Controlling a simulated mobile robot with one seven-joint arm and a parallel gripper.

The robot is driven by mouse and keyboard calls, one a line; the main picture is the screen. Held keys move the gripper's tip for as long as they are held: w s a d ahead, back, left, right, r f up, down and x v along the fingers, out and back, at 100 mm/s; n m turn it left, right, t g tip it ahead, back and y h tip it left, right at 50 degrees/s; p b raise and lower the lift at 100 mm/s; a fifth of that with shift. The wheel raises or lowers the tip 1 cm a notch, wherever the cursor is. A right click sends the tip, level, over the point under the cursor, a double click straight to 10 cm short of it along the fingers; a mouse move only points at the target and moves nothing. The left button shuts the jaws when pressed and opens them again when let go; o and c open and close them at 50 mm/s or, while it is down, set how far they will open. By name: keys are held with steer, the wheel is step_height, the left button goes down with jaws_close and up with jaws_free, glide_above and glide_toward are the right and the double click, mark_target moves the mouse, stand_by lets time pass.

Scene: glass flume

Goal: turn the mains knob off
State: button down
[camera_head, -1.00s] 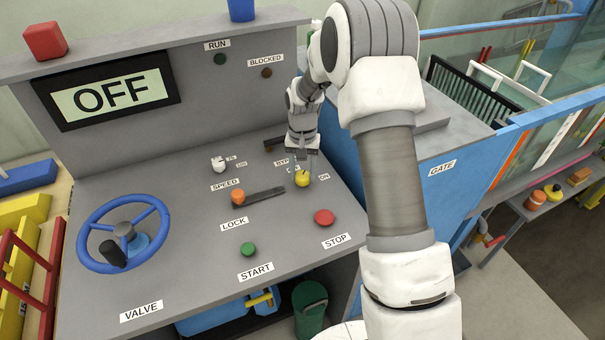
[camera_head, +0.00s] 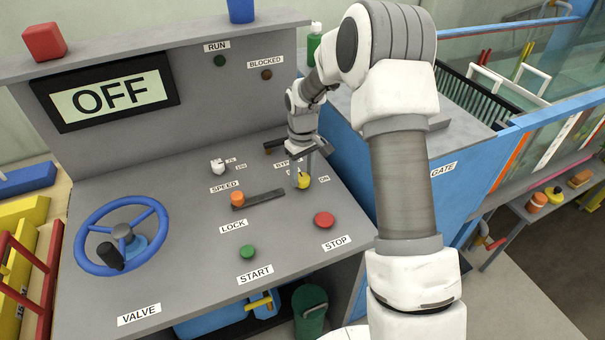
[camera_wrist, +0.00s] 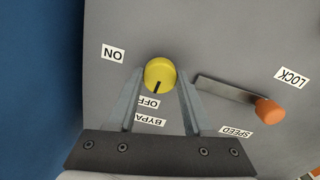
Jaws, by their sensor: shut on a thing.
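A yellow knob (camera_head: 305,181) stands on the grey console; it also shows in the wrist view (camera_wrist: 160,72). Its black pointer line is directed at the OFF label (camera_wrist: 149,103), with the ON label (camera_wrist: 113,53) off to one side. The partly covered label beside it begins "BYPA" (camera_wrist: 149,120); I see no label reading mains. My gripper (camera_head: 299,173) points down at the knob. In the wrist view its two fingers are on either side of the knob, shut on it. Part of the knob is hidden by a finger in the head view.
An orange lock handle (camera_head: 238,198), a white speed knob (camera_head: 218,166), a red stop button (camera_head: 324,219) and a green start button (camera_head: 247,252) are nearby. A blue valve wheel (camera_head: 88,257) is at left. The display (camera_head: 105,97) reads OFF.

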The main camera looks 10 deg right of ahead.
mark_target(303, 178)
steer(key=shift+n, duration=0.3)
steer(key=shift+c, duration=1.5)
jaws_free()
step_height(303, 178, up, 18)
steer(key=shift+f+p, duration=0.25)
steer(key=shift+p, duration=0.1)
